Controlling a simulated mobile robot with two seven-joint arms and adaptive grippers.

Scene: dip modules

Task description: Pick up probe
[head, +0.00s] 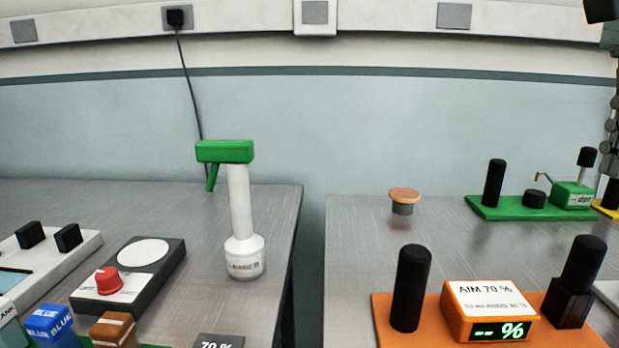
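No part is labelled as the probe, and I cannot tell for sure which one it is. An orange module (391,319) at the front right bears a display box (489,310) reading "AIM 70 %" and "-- %". A black upright post (411,288) stands at its left end. A black grip (582,263) stands in a black holder (567,306) at its right end. Farther back, a green module (497,207) has a black post (494,183), a low black knob (534,199) and a black-topped piece (587,157). I make out neither of my grippers.
A white stand with a green head (225,151) is on the left table (272,203). A stirrer-like box with a red knob (108,280) and a blue block (50,325) are left of it. A gap separates the tables. An orange-topped knob (404,196) stands on the right table (345,225).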

